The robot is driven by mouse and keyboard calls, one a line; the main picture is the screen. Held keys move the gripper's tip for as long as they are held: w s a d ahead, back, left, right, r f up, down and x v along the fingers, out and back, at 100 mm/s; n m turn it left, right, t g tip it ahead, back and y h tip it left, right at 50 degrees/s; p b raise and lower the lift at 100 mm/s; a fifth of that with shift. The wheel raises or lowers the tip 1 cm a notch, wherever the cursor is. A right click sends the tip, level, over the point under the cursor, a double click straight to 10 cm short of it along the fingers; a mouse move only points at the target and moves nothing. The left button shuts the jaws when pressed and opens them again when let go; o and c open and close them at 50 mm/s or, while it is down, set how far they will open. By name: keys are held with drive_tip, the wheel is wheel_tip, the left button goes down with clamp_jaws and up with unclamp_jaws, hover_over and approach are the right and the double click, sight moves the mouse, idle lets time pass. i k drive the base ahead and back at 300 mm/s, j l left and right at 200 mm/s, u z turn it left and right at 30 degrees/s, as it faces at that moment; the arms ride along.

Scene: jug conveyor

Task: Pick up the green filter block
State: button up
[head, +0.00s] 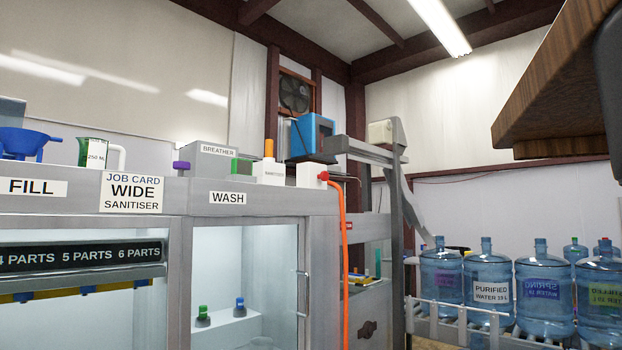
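A small green block (242,166), which looks like the green filter block, is on top of the grey cabinet (262,198). It sits at the right side of the grey box labelled BREATHER (207,160), in front of or against it; I cannot tell which. A purple piece (181,166) is at the box's left side. My gripper is not in view, so its state and its place relative to the block are hidden.
A white bottle with an orange top (269,165) stands right of the green block. A green jug (92,152) and blue funnel (25,143) are farther left. An orange hose (342,240) hangs right. Water jugs (490,285) line a conveyor.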

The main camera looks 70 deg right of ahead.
sight(239, 166)
drive_tip(key=z, duration=1.05)
drive_tip(key=i+l+u, duration=0.45)
drive_tip(key=l, duration=0.2)
drive_tip(key=i+l+u, duration=0.5)
drive_tip(key=l, duration=0.3)
drive_tip(key=k+j, duration=0.05)
drive_tip(key=k, duration=0.05)
